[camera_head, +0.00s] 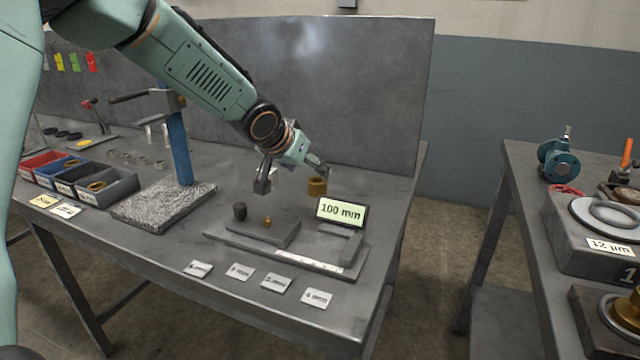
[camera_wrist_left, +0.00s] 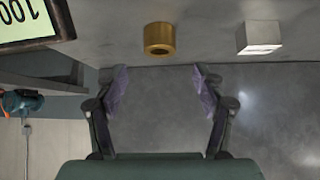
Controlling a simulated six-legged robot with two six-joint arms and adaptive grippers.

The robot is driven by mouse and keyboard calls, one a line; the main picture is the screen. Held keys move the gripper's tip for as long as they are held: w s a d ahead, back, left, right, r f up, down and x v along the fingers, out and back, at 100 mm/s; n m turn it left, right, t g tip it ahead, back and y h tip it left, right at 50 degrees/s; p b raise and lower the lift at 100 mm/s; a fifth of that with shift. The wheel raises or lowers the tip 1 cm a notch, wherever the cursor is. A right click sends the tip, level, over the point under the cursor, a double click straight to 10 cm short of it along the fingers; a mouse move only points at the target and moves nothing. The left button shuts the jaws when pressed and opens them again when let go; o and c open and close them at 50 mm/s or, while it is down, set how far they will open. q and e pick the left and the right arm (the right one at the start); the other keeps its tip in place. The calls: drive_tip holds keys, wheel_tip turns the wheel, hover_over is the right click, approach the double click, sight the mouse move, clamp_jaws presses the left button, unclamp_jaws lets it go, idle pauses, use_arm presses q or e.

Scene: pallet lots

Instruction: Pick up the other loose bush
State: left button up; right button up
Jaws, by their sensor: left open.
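A brass-coloured bush (camera_head: 317,187) stands on the grey bench, behind the lit 100 mm display. It also shows in the left wrist view (camera_wrist_left: 158,36), near the top, with a dark hole in its face. My left gripper (camera_head: 294,180) is open above the bench, just left of the bush in the head view. In the left wrist view its two spread fingers (camera_wrist_left: 160,92) have nothing between them, and the bush lies beyond their tips. My right gripper is not in view.
The 100 mm display (camera_head: 341,212) stands on a grey measuring base. A dark cylinder (camera_head: 240,211) and a small brass piece (camera_head: 267,222) stand left of it. A pale block (camera_wrist_left: 259,36) is beside the bush. A grey backboard (camera_head: 370,95) rises behind.

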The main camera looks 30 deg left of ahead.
sight(317, 180)
use_arm(q)
drive_tip(key=shift+w+a+f+p, duration=0.1)
drive_tip(key=shift+w+f+p, duration=0.3)
drive_tip(key=shift+w+f, duration=0.15)
drive_tip(key=shift+w+d+f, duration=0.15)
drive_tip(key=shift+d+f, duration=0.05)
drive_tip(key=shift+f, duration=0.05)
drive_tip(key=shift+w+f+p, duration=0.1)
drive_tip(key=shift+f+p, duration=0.15)
drive_tip(key=shift+p, duration=0.1)
drive_tip(key=shift+p+x, duration=1.2)
drive_tip(key=shift+x, duration=1.05)
drive_tip(key=shift+a, duration=0.1)
drive_tip(key=shift+c, duration=0.2)
drive_tip(key=c, duration=1.4)
